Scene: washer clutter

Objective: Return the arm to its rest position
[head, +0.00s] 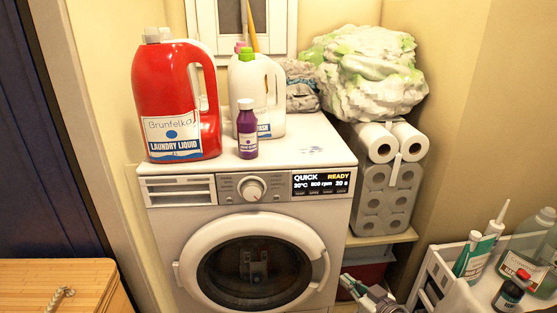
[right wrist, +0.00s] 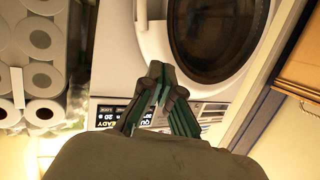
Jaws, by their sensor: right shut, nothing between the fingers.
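My right gripper (head: 350,284) shows at the bottom edge of the head view, in front of the lower right of the washing machine (head: 200,222). In the right wrist view the fingers of my right gripper (right wrist: 157,72) are together, with nothing between them. That view is turned over and shows the washer's round door (right wrist: 212,38) and its display (right wrist: 108,115) behind the fingers. The door looks closed in the head view. Most of my right arm is hidden below the frame. My left gripper is in neither view.
A red laundry bottle (head: 160,95), a white bottle (head: 275,110) and a small purple bottle (head: 247,140) stand on the washer. Toilet rolls (head: 374,190) stand right, under a bulky pack (head: 362,75). A white cart (head: 440,270) with bottles is right; a wooden box (head: 55,285) is left.

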